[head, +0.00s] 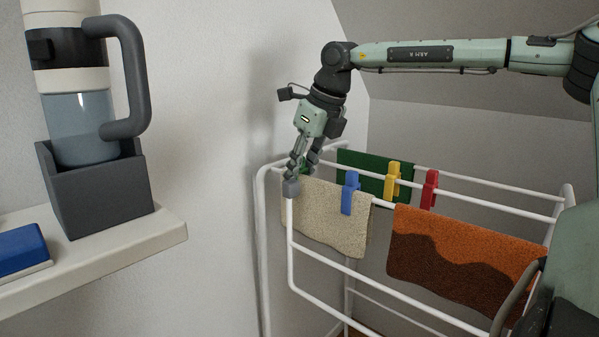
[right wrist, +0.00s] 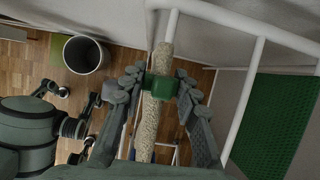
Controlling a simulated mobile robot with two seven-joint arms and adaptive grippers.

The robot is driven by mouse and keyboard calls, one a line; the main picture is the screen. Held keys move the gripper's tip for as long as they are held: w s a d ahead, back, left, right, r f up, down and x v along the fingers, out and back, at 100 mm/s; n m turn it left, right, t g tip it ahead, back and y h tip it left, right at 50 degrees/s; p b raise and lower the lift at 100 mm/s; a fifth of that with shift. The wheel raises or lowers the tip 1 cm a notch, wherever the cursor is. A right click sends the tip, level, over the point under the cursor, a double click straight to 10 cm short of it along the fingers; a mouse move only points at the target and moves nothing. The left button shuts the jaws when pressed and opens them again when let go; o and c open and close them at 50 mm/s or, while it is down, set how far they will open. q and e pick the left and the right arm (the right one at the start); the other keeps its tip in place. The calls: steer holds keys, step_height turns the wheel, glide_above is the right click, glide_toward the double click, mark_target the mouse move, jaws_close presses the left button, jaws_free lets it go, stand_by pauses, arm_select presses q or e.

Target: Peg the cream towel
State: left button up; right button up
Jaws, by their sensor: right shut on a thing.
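The cream towel (head: 325,215) hangs over the front rail of a white drying rack. It also shows edge-on from above in the right wrist view (right wrist: 146,135). A blue peg (head: 350,193) sits on its right end. My right gripper (head: 301,176) is at the towel's left end, shut on a green peg (head: 304,168). In the right wrist view the green peg (right wrist: 161,87) lies across the towel's top edge between my fingers. Whether its jaws grip the towel cannot be told.
On the white rack (head: 291,240) hang an orange-brown towel (head: 460,262) and a dark green towel (head: 362,165). A yellow peg (head: 392,181) and a red peg (head: 429,189) sit on a rail. A shelf (head: 120,245) juts in at left. A bin (right wrist: 82,54) stands on the floor.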

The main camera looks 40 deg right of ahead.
steer(key=o, duration=0.9)
steer(key=shift+r, duration=0.1)
steer(key=v, duration=1.2)
